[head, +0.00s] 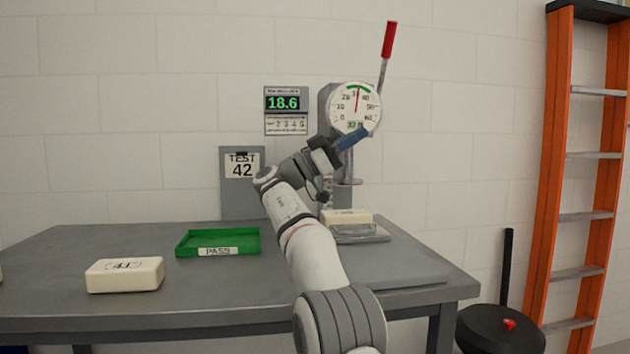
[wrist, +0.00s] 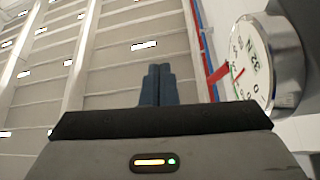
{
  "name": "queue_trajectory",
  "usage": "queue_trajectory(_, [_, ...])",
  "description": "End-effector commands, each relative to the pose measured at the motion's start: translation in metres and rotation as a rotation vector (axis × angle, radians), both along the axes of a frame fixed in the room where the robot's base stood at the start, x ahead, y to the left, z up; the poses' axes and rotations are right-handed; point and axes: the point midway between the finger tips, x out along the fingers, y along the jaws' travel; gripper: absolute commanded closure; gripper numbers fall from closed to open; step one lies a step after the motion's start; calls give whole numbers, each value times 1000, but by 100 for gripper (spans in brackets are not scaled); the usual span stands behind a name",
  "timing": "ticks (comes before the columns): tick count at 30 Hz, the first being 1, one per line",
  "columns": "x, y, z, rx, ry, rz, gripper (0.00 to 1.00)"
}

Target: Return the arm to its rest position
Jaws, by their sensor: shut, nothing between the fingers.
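My arm reaches up over the table from the front. My gripper (head: 366,132) is beside the lower right of the round dial gauge (head: 349,103) of the press; whether it touches the press cannot be told. In the wrist view my gripper's two blue fingers (wrist: 158,72) are together with nothing between them, pointing toward the ceiling. The dial (wrist: 252,62) is to their right there. A cream foam block (head: 345,216) sits on the grey press plate (head: 362,235), partly behind my arm.
The press lever with a red grip (head: 389,39) rises at upper right. A foam block marked 41 (head: 125,275) and a green PASS tray (head: 218,242) are on the table (head: 220,290). A TEST 42 board (head: 242,185) and an 18.6 display (head: 285,103) are behind. An orange ladder (head: 547,170) stands right.

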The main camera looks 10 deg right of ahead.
Motion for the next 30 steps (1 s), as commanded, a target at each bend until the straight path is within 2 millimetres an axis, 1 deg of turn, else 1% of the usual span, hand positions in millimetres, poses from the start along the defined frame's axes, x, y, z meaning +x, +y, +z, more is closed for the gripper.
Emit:
queue_trajectory(2, [-1, -4, 5, 19, 24, 2, 100])
queue_trajectory(4, [0, -12, 11, 67, 89, 9, 100])
queue_trajectory(6, [-1, -25, 18, 147, 197, 23, 100])
queue_trajectory(8, [-3, -37, 19, 235, 320, 43, 100])
queue_trajectory(9, [-7, -45, 17, 300, 411, 61, 100])
queue_trajectory(11, [-14, -54, 10, 396, 552, 95, 100])
queue_trajectory(12, [-21, -59, 3, 459, 643, 121, 100])
queue_trajectory(14, [-35, -63, -9, 551, 772, 164, 100])
queue_trajectory(17, [-64, -63, -32, 697, 976, 254, 100])
queue_trajectory(20, [-102, -53, -58, 836, 1158, 364, 100])
queue_trajectory(22, [-132, -43, -77, 927, 1269, 451, 100])
queue_trajectory(26, [-193, -14, -107, 1086, 1431, 641, 100])
queue_trajectory(27, [-213, -3, -116, 1132, 1469, 703, 100])
queue_trajectory(29, [-243, 13, -128, 1195, 1513, 801, 100])
queue_trajectory(30, [-262, 24, -135, 1232, 1533, 864, 100])
